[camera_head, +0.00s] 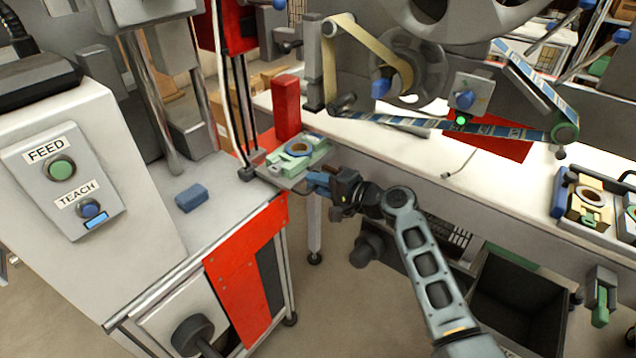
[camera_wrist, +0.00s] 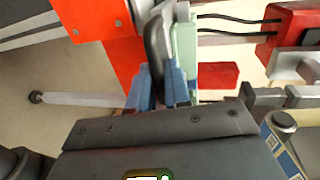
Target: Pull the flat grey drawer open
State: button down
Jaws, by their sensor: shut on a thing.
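The flat grey drawer (camera_head: 283,181) sticks out at the far right corner of the machine table in the head view. A pale green holder (camera_head: 312,157) with a blue-rimmed ring (camera_head: 299,148) lies on top of it. My gripper (camera_head: 312,184) is at the drawer's front, coming from the right. In the wrist view, the blue fingers of my gripper (camera_wrist: 157,88) are shut on a dark, curved handle (camera_wrist: 153,45). The pale green holder also shows beside the handle (camera_wrist: 186,45). The fingers partly hide the handle.
A red block (camera_head: 286,105) stands behind the drawer. A blue block (camera_head: 191,198) lies on the machine table (camera_head: 235,200). A long white bench (camera_head: 440,165) runs behind my arm. A dark open bin (camera_head: 520,300) stands on the floor at right.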

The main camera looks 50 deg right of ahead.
jog(key=shift+a, duration=0.1)
jog(key=a+p, duration=0.6)
jog(key=a, duration=1.5)
jog(key=shift+s, duration=0.4)
jog(key=shift+f, duration=0.1)
jog(key=c, duration=1.3)
grip_release()
jog(key=shift+s, duration=0.1)
jog(key=b+v, duration=0.1)
jog(key=v, duration=0.6)
jog(key=shift+s, duration=0.3)
jog(key=shift+s, duration=0.1)
